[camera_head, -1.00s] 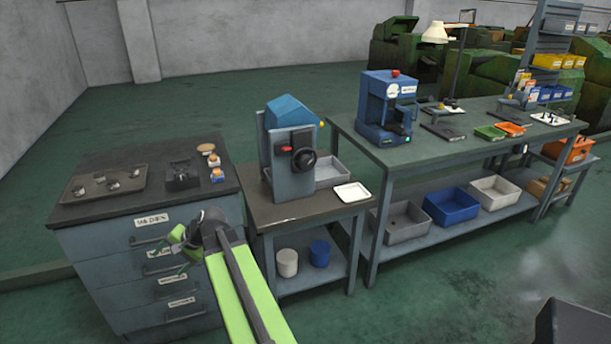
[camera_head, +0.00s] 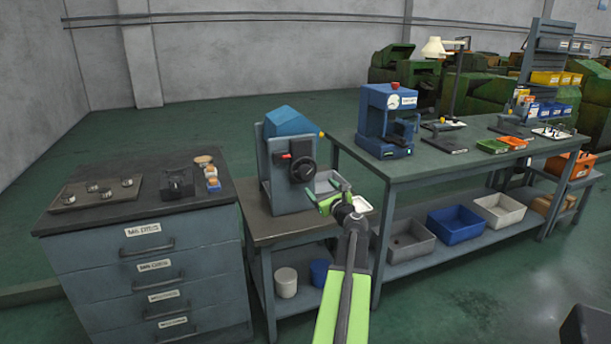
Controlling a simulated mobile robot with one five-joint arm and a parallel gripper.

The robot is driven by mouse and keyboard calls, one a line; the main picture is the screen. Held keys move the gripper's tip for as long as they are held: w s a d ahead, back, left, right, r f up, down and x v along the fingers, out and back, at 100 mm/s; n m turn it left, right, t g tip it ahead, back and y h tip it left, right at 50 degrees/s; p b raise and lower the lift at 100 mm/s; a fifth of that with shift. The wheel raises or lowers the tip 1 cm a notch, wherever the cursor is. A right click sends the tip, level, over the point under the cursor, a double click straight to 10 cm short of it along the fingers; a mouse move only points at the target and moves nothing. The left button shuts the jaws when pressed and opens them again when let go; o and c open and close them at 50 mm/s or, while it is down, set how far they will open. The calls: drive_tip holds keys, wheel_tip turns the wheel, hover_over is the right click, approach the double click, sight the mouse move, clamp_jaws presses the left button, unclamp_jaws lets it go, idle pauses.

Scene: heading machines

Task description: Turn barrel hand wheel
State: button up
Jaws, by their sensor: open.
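The barrel machine (camera_head: 287,190) is a grey box with a blue top, standing on a small low table between the drawer cabinet and the long bench. Its black hand wheel (camera_head: 303,169) is on the front face, right of a small red handle (camera_head: 286,156). My gripper (camera_head: 322,196), green and dark, is open and empty. In the picture it appears just below and right of the hand wheel, apart from it. It partly covers the grey bin and the white tray beside the machine.
A drawer cabinet (camera_head: 150,273) with small parts on top stands at left. The small table (camera_head: 262,231) has white and blue pots on its lower shelf. The long bench (camera_head: 440,171) at right carries a blue press (camera_head: 387,121).

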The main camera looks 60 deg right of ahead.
sight(307, 174)
drive_tip(key=x, duration=1.3)
drive_tip(key=shift+w+d, duration=0.2)
drive_tip(key=shift+w, duration=0.2)
drive_tip(key=c, duration=1.4)
